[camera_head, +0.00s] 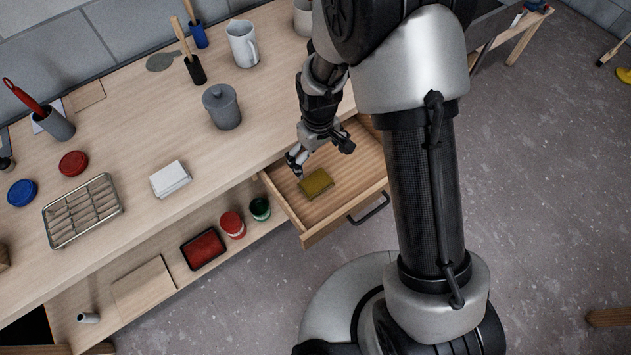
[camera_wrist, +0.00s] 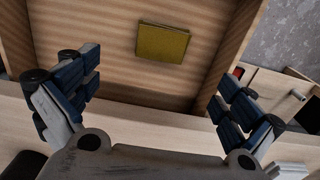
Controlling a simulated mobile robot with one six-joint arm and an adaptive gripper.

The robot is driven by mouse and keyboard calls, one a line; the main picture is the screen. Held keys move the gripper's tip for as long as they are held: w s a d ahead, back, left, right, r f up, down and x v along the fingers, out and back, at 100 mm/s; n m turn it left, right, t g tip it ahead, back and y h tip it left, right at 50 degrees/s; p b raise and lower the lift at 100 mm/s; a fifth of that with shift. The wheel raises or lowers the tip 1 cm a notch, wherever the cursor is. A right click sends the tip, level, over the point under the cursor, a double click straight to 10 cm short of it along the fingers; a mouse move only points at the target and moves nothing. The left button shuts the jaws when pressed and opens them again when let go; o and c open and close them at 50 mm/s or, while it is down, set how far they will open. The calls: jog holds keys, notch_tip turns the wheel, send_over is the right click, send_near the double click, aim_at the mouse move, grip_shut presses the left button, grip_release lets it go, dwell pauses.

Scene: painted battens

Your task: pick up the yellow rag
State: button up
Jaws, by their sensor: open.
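The yellow rag (camera_head: 316,183) is a small folded square lying flat on the floor of an open wooden drawer (camera_head: 345,208). In the wrist view the rag (camera_wrist: 163,42) lies ahead of my fingers, toward the top middle. My gripper (camera_head: 321,158) hangs over the back part of the drawer, apart from the rag. In the wrist view my gripper (camera_wrist: 158,92) has its two blue-padded fingers spread wide with nothing between them. The rag is fully in sight in the wrist view.
The workbench (camera_head: 130,150) edge runs above the drawer's rear. A grey lidded pot (camera_head: 222,107), a white folded cloth (camera_head: 170,179) and a wire rack (camera_head: 83,211) stand on it. A red can (camera_head: 232,224) and a green can (camera_head: 260,209) stand on the lower shelf, left of the drawer.

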jog(key=b, duration=0.2)
send_over(316, 182)
jog(key=f, duration=0.7)
jog(key=shift+w+d+f, duration=0.1)
jog(key=shift+d, duration=0.1)
jog(key=shift+a+f+b, duration=0.15)
jog(key=shift+f+b, duration=0.25)
jog(key=shift+f, duration=0.95)
jog(key=shift+a+f+b, duration=0.1)
jog(key=shift+f+b, duration=0.25)
jog(key=shift+f, duration=1)
jog(key=shift+r, duration=0.1)
jog(key=c, duration=1.1)
notch_tip(316, 182, up, 19)
jog(key=p, duration=0.5)
jog(key=d+m, duration=0.2)
jog(key=d, duration=0.2)
jog(key=d+r+m+b, duration=0.1)
jog(key=d+m, duration=0.1)
jog(key=d, duration=0.2)
jog(key=d+m+b, duration=0.1)
jog(key=d+m, duration=0.1)
jog(key=d, duration=0.2)
jog(key=shift+s+d+r+m, duration=0.2)
jog(key=shift+d+r+m, duration=0.15)
jog(key=shift+m, duration=0.05)
